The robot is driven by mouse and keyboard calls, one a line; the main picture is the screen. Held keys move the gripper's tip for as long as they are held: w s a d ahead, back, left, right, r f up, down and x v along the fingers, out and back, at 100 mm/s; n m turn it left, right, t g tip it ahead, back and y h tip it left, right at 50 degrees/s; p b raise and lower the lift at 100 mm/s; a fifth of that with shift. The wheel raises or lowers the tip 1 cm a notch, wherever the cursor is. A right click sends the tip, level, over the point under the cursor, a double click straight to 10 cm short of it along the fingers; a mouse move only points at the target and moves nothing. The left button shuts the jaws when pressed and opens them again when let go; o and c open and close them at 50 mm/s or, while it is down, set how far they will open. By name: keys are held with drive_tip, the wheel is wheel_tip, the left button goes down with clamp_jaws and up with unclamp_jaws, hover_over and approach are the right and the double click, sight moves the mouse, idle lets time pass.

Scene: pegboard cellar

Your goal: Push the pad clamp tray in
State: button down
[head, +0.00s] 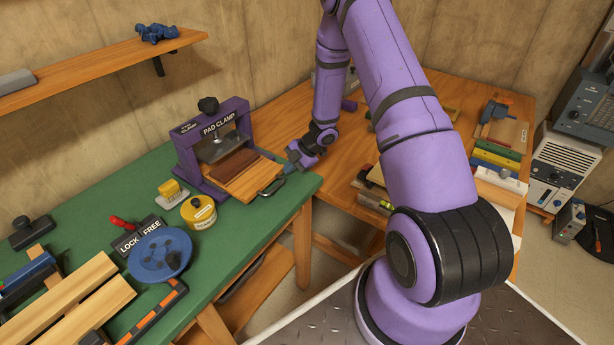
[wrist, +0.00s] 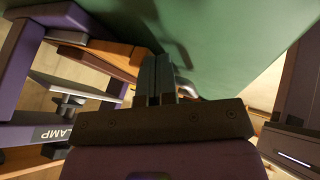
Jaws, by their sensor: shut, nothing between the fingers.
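The pad clamp (head: 213,128) is a purple frame with a black knob and metal press plate, standing on the green bench top. Its wooden tray (head: 254,182) sticks out of the front toward the right, with a brown pad (head: 234,163) on it and a dark handle (head: 271,187) on its front edge. My gripper (head: 292,157) is shut and empty, just beyond the tray's front end at its right. In the wrist view the shut fingers (wrist: 153,70) are close beside the orange tray edge (wrist: 104,55); I cannot tell whether they touch. The purple frame (wrist: 38,60) is at left.
The green bench (head: 262,228) ends just right of the tray. A wooden bench (head: 330,200) with several tools adjoins it.

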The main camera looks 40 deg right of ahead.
sight(269, 162)
drive_tip(key=w, duration=0.2)
drive_tip(key=w+a, duration=0.1)
drive_tip(key=w, duration=0.1)
drive_tip(key=w+a, duration=0.1)
drive_tip(key=w, duration=0.1)
drive_tip(key=shift+w+a, duration=0.2)
drive_tip(key=shift+w, duration=0.3)
drive_tip(key=shift+a+r, duration=0.1)
